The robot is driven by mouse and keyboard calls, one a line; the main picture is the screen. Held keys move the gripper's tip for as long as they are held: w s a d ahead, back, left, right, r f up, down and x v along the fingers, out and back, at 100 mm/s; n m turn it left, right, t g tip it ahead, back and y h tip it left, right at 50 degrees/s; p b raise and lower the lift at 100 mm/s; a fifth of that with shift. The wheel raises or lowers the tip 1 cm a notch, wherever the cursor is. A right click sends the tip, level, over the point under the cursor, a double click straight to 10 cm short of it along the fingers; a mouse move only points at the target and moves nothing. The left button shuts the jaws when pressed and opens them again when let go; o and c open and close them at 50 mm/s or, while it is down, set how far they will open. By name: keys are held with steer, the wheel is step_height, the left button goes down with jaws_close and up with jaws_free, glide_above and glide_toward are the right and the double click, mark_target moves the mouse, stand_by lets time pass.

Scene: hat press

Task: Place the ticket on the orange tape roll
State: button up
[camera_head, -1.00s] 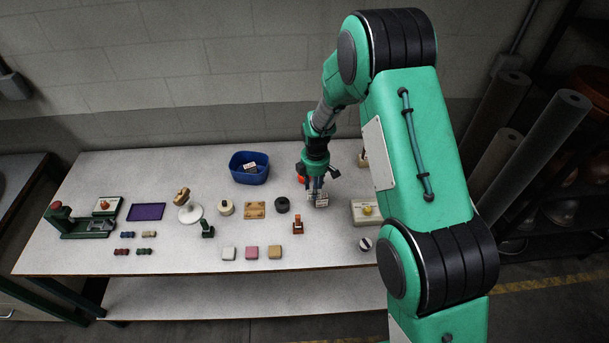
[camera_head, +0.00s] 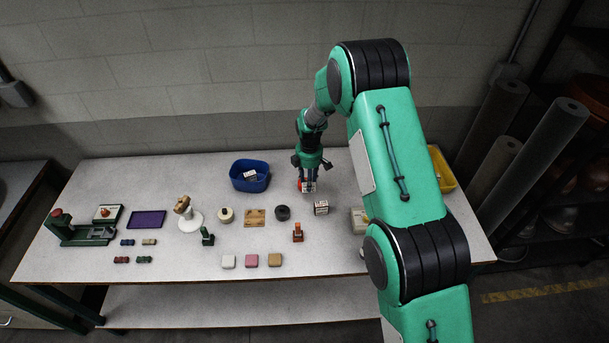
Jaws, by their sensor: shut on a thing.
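My gripper (camera_head: 308,183) points down at the back middle of the table and is shut on a small pale ticket (camera_head: 309,188) with dark marks. The orange tape roll (camera_head: 301,184) shows only as a bit of orange beside and behind the fingers; most of it is hidden. The ticket is over or against the roll in this view; I cannot tell whether they touch.
A white block with dark print (camera_head: 321,208) stands just in front of my gripper. A black roll (camera_head: 283,213), a cream roll (camera_head: 225,215) and a blue bin (camera_head: 250,176) are to the left. A yellow bin (camera_head: 442,168) is at the right.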

steer(key=shift+w+a+f, duration=0.1)
steer(key=shift+w+a, duration=0.1)
steer(key=shift+w, duration=1.05)
steer(key=shift+w+a+f, duration=0.15)
steer(key=shift+w+a, duration=0.1)
steer(key=shift+w, duration=0.95)
steer(key=shift+w+a+f, duration=0.1)
steer(key=shift+w+a, duration=0.1)
steer(key=shift+w, duration=1.05)
steer(key=shift+f+p, duration=0.4)
steer(key=shift+f, duration=1.35)
steer(key=o, duration=0.7)
steer(key=shift+r, duration=0.1)
steer(key=shift+s+r+b, duration=0.1)
steer(key=shift+r+b, duration=0.3)
steer(key=shift+r, duration=5.5)
